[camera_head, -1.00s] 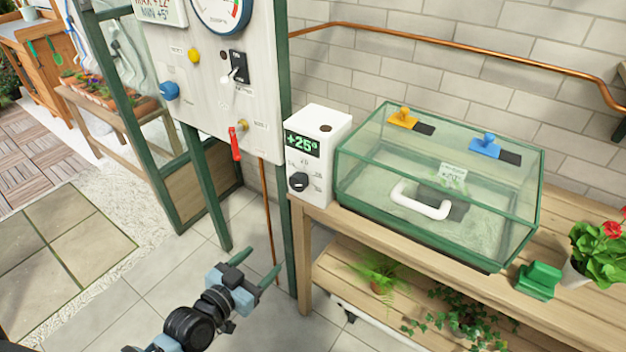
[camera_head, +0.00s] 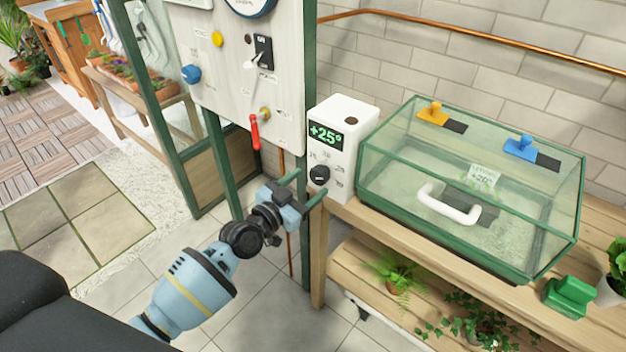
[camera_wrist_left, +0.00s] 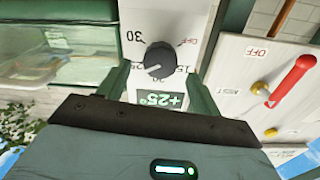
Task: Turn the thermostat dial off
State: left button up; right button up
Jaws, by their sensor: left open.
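The thermostat is a white box (camera_head: 352,120) at the left end of the wooden bench. Its green display reads +25°. Its black dial (camera_head: 319,175) sits low on the front face. In the left wrist view the dial (camera_wrist_left: 160,60) has a light pointer mark, with numbers such as 30 and 15 around it. My left gripper (camera_head: 312,185) is open, its two green fingers pointing at the thermostat's front. In the wrist view the fingertips (camera_wrist_left: 157,75) are on either side of the dial, with no clear contact. My right gripper does not show.
A glass propagator (camera_head: 470,185) with a white handle stands right of the thermostat. A panel (camera_head: 235,75) with a red lever (camera_head: 254,132), a switch and knobs stands to the left. A green post (camera_head: 308,90) is close behind my left gripper. Plants sit on the lower shelf.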

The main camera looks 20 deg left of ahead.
aim_at(321, 174)
pick_arm(q)
jog(key=shift+x, duration=1.35)
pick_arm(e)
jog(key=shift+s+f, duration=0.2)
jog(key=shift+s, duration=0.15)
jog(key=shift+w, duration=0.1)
pick_arm(q)
jog(key=c, duration=1)
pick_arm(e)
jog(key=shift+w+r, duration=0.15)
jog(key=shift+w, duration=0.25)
